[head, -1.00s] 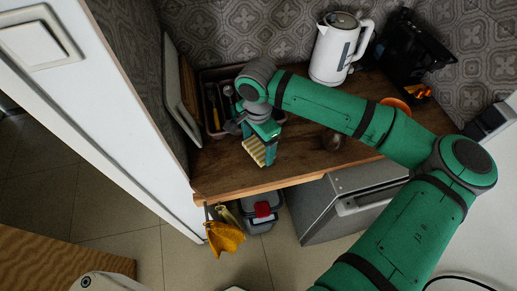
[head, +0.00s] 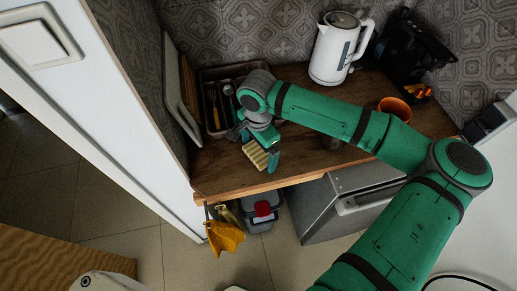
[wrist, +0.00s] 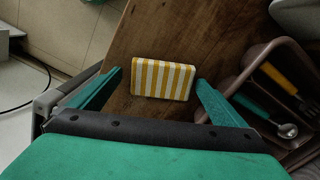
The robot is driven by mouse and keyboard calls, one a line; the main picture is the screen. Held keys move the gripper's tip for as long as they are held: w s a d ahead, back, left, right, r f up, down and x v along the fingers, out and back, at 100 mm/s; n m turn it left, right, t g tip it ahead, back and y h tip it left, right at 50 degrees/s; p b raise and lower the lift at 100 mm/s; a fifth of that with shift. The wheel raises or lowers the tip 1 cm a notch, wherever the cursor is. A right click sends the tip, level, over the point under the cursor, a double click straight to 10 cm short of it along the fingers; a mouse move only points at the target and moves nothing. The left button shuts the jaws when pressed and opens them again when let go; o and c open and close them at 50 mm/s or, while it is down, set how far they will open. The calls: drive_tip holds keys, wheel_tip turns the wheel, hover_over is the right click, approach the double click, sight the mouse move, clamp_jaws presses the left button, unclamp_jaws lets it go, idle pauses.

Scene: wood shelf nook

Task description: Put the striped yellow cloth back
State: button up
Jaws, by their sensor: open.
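The striped yellow cloth (wrist: 163,79) is a small block with yellow and white stripes, lying on the brown wooden counter (wrist: 126,115). In the head view the striped cloth (head: 255,154) is near the counter's front edge, just below my gripper (head: 258,147). In the wrist view my gripper (wrist: 160,78) is open, with one green finger on each side of the cloth. A gap shows at the left finger. The right finger is very close to the cloth, and I cannot tell if it touches.
A cutlery tray (head: 206,107) stands behind my gripper; it shows at right in the wrist view (wrist: 243,75). A white kettle (head: 332,55), an orange cup (head: 394,110) and a black machine (head: 412,50) stand farther right. Yellow gloves or cloths (head: 225,236) hang below the front edge.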

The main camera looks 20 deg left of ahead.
sight(258, 152)
wheel_tip(258, 152, up, 12)
drive_tip(key=shift+r, duration=0.15)
idle(0.4)
